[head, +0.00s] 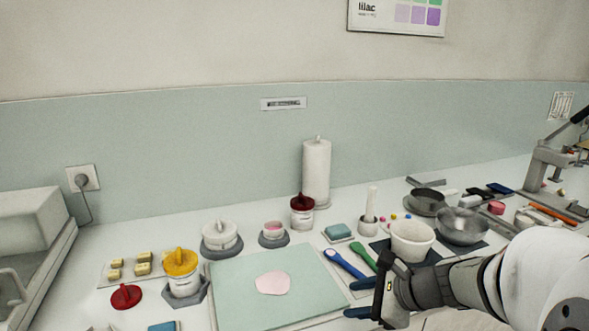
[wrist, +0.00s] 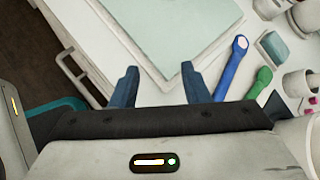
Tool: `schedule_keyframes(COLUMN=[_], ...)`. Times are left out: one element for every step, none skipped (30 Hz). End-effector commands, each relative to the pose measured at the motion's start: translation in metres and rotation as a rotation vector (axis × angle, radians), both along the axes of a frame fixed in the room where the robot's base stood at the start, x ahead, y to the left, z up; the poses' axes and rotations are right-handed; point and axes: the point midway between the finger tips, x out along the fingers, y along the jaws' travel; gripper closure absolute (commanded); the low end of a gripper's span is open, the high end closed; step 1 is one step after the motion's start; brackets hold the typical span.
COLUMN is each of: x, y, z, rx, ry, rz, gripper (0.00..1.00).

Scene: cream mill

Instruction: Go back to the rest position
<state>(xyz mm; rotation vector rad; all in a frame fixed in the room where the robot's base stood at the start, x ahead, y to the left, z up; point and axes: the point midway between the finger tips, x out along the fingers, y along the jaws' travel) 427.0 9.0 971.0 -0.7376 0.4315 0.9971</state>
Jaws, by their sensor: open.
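My gripper (head: 360,298) is at the lower right of the head view, over the front part of the counter, to the right of a pale green mat (head: 229,290). In the wrist view my gripper (wrist: 168,88) shows two blue fingers, spread apart with nothing between them. Below the fingers lie the white counter (wrist: 182,92) and a corner of the mat (wrist: 150,22).
A pink patch (head: 272,283) lies on the mat. A blue spatula (head: 343,263) and a green one (head: 361,257) lie right of it. A white cup (head: 411,240) and metal bowl (head: 463,226) stand close behind my arm. Lidded jars line the left.

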Motion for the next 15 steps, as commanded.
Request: schedule_keyframes(x=[-0.018,-0.028,-0.041,-0.051,-0.06,-0.072,-0.08,-0.087,-0.096,-0.102,-0.106,-0.111,-0.114,-0.116,-0.119], y=[0.014,0.019,0.024,0.026,0.027,0.027,0.026,0.025,0.022,0.019,0.016,0.011,0.008,0.005,0.002], z=[0.012,0.014,0.015,0.016,0.018,0.021,0.023,0.025,0.029,0.032,0.035,0.039,0.041,0.044,0.047], rx=[-0.118,-0.189,-0.282,-0.352,-0.42,-0.51,-0.577,-0.642,-0.724,-0.784,-0.839,-0.908,-0.955,-0.997,-1.044], ry=[-0.034,-0.053,-0.08,-0.1,-0.122,-0.15,-0.172,-0.193,-0.22,-0.24,-0.258,-0.28,-0.294,-0.308,-0.322], rz=[0.15,0.238,0.356,0.445,0.534,0.652,0.743,0.829,0.942,1.021,1.097,1.189,1.253,1.309,1.376], gripper=[0.58,0.58,0.58,0.58,0.58,0.58,0.58,0.58,0.58,0.58,0.58,0.58,0.58,0.58,0.58])
